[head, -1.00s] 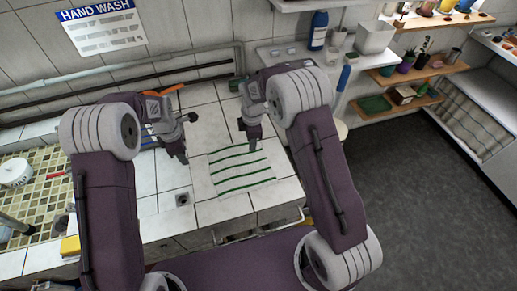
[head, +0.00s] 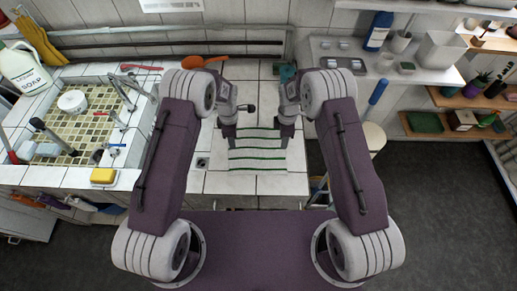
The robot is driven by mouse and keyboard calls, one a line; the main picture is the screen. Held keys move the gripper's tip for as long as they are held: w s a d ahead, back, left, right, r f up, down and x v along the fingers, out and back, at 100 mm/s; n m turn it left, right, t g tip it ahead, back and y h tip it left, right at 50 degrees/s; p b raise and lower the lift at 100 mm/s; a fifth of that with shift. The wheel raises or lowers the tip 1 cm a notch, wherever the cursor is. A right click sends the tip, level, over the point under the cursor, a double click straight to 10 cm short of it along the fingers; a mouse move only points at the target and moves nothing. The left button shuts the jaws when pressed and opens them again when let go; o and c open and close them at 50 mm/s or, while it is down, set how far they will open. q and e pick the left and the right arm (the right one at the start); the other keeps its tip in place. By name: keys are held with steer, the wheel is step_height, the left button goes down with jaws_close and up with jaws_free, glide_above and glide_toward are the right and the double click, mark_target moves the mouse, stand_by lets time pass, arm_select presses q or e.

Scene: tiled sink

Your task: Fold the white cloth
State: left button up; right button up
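The white cloth with green stripes (head: 257,152) lies flat on the tiled counter in front of me, between my two arms. My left gripper (head: 231,140) points down at the cloth's left edge, near the far left corner. My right gripper (head: 285,138) points down at the cloth's right edge, near the far right corner. The fingers are small and dark, so I cannot tell whether either gripper is open or shut, or whether it touches the cloth.
A tiled sink (head: 85,110) with taps is on the left, with a yellow sponge (head: 103,175) at its front edge. An orange spoon-like object (head: 203,62) lies at the back. A shelf with a blue bottle (head: 378,31) is at right. Counter in front of the cloth is clear.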

arm_select(q)
steer(key=f, duration=0.5)
steer(key=shift+w+a+f, duration=0.1)
steer(key=shift+a+f, duration=0.1)
steer(key=shift+f, duration=0.05)
arm_select(e)
steer(key=f, duration=0.5)
steer(key=shift+w+a+f, duration=0.1)
steer(key=shift+a+f, duration=0.1)
arm_select(q)
steer(key=shift+f, duration=0.15)
arm_select(e)
steer(key=shift+f, duration=0.1)
arm_select(q)
steer(key=shift+d, duration=0.1)
arm_select(e)
steer(key=shift+d, duration=0.15)
